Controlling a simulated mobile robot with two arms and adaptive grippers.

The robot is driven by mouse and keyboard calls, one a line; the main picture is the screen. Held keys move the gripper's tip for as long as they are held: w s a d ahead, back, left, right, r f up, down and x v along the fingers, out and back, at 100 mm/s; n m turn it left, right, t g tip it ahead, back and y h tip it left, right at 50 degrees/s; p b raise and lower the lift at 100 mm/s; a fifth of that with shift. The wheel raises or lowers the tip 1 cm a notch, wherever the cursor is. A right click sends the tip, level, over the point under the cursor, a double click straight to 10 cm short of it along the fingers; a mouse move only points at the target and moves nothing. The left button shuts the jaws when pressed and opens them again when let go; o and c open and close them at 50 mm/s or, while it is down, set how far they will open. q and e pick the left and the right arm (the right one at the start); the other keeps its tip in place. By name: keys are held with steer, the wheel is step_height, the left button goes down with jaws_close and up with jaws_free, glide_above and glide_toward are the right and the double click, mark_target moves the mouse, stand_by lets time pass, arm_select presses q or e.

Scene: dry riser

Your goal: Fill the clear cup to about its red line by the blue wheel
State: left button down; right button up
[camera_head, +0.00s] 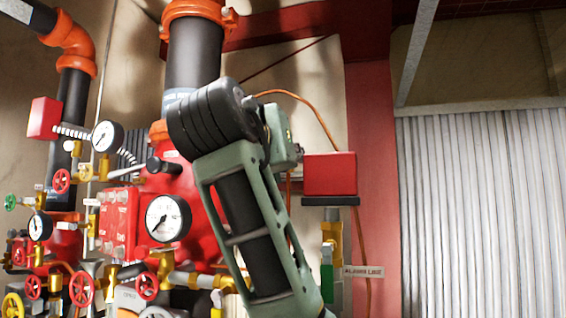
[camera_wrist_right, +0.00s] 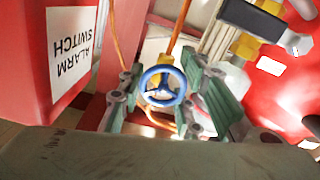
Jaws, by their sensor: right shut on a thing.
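In the right wrist view, the blue wheel (camera_wrist_right: 162,86) is a small three-spoked ring between the two green-grey fingers of my right gripper (camera_wrist_right: 163,100). The fingers stand on either side of the wheel and are shut on it. In the head view, my right arm rises from the bottom and covers the middle of the pipework; the blue wheel is not visible there. I do not see the clear cup or its red line in either view. My left gripper is not in view.
A red alarm switch box (camera_wrist_right: 75,60) stands close on the left in the wrist view. In the head view, gauges (camera_head: 168,218), red wheels (camera_head: 82,288), a yellow wheel (camera_head: 12,305) and black pipes crowd the left. A red box (camera_head: 330,173) sits right of my arm.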

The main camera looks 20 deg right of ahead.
steer(key=o, duration=1.1)
steer(key=shift+d, duration=0.1)
